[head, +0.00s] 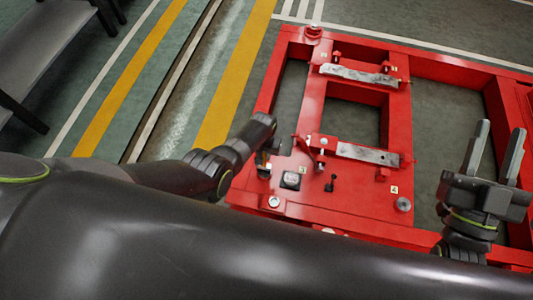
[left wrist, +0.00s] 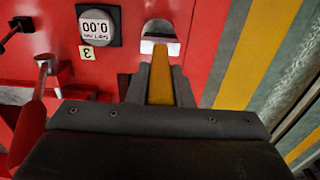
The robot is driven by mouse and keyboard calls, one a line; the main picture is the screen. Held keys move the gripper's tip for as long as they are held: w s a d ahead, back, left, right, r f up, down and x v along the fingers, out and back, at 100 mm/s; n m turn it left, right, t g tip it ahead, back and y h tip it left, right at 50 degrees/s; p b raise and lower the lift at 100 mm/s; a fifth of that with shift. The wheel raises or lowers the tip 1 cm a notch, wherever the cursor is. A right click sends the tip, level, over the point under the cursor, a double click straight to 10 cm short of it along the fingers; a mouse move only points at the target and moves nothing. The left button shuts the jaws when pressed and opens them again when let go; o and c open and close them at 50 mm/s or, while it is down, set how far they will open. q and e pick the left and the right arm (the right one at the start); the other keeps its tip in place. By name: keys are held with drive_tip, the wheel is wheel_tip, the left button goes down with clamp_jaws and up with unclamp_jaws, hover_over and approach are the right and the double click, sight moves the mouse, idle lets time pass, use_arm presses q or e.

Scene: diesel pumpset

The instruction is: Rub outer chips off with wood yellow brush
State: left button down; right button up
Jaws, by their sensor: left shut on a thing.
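My left gripper (head: 264,160) is over the lower left part of the red frame (head: 310,110). In the left wrist view its fingers (left wrist: 160,88) are shut on the yellow-brown handle of the brush (left wrist: 182,88). A pale block at the handle's far end is close to the red surface; I cannot tell whether it touches. The frame carries two grey, blotchy metal plates, a far one (head: 358,75) and a near one (head: 368,154). I cannot make out separate chips. My right gripper (head: 497,150) is open and empty above the frame's right side.
A small black lever (head: 331,183) and bolts stand nearby. Striped floor (head: 170,90) lies left of the frame.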

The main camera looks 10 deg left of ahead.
use_arm(q)
drive_tip(key=shift+a, duration=0.65)
drive_tip(key=shift+d, duration=0.55)
drive_tip(key=shift+d+f, duration=0.1)
drive_tip(key=shift+d, duration=1)
